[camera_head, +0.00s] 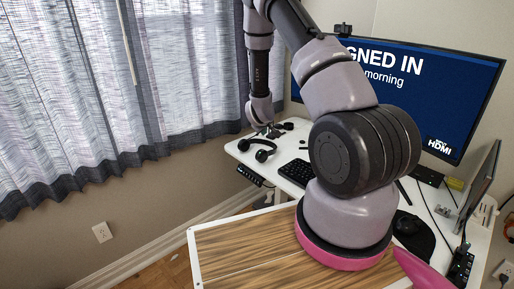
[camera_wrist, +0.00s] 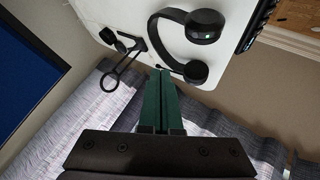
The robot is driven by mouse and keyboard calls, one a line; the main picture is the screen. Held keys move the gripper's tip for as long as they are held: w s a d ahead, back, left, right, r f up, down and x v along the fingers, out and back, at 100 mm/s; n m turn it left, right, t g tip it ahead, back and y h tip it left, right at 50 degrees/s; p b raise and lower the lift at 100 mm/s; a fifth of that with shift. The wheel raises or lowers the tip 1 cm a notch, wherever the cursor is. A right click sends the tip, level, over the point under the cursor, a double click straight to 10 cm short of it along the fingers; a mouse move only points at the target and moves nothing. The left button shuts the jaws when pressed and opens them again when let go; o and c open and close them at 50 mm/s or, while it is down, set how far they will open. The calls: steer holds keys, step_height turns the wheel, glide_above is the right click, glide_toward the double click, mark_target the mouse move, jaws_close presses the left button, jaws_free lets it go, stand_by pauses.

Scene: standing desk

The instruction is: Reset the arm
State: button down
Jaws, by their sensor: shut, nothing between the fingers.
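My arm (camera_head: 348,150) bends up from my body, over the white desk, and down on its far left side. My gripper (camera_wrist: 161,75) shows in the wrist view as two green fingers lying together, shut and empty. In the head view its end (camera_head: 270,131) hangs near the desk's far left corner, and its fingers are hard to make out there. In the wrist view the fingertips overlap the desk's edge. I cannot tell the exact height above the desk.
Black headphones (camera_head: 263,150) lie at the desk's left edge; the wrist view also shows them (camera_wrist: 172,18) close to the fingertips. A thin black looped object (camera_wrist: 118,70) lies beside them. A keyboard (camera_head: 296,172) and a large monitor (camera_head: 440,85) stand right. Curtains (camera_head: 120,90) hang left.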

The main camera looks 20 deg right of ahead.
steer(key=s+a+r+m+y, duration=0.1)
steer(key=s+a+r+m, duration=0.15)
steer(key=r, duration=0.75)
steer(key=s+a+r+m+y, duration=0.15)
steer(key=s+r, duration=0.25)
steer(key=r, duration=0.6)
steer(key=s+a+r+m+y, duration=0.1)
steer(key=s+a+r+y, duration=0.2)
steer(key=r, duration=0.7)
steer(key=s+a+r+m, duration=0.1)
steer(key=s+r, duration=0.2)
steer(key=s, duration=0.6)
steer(key=s+a+r+m, duration=0.1)
steer(key=s+r, duration=0.3)
steer(key=s, duration=0.5)
steer(key=s+a+r+m, duration=0.1)
steer(key=s+r, duration=0.3)
steer(key=s, duration=0.4)
steer(key=shift+s+a+g, duration=0.4)
steer(key=shift+a, duration=0.1)
steer(key=shift+r+y, duration=0.1)
steer(key=shift+y, duration=0.15)
